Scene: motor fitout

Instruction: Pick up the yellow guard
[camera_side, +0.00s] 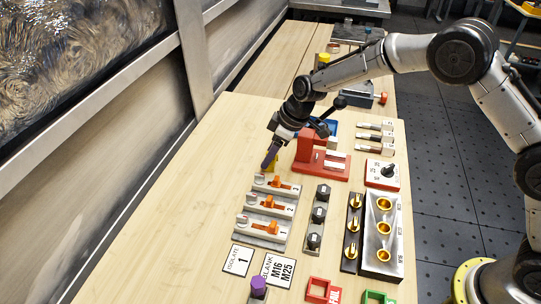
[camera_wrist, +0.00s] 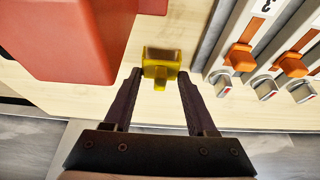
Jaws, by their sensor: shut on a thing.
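The yellow guard (camera_wrist: 160,58) is a small translucent yellow piece with a narrower stub, seen between my fingertips in the wrist view. A bit of it shows behind the dark fingers in the side view (camera_side: 275,166). My gripper (camera_wrist: 160,79) is shut on the guard, one finger on each side. In the side view my gripper (camera_side: 268,163) points down at the table, just left of the red stand and beyond the numbered switches. I cannot tell whether the guard touches the table.
A red stand (camera_side: 321,162) is close to my gripper; its big red body (camera_wrist: 75,35) fills the wrist view's upper left. Numbered grey units with orange levers (camera_side: 270,205) are close by. A purple-capped part (camera_side: 258,287) stands in front. The table's left side is clear.

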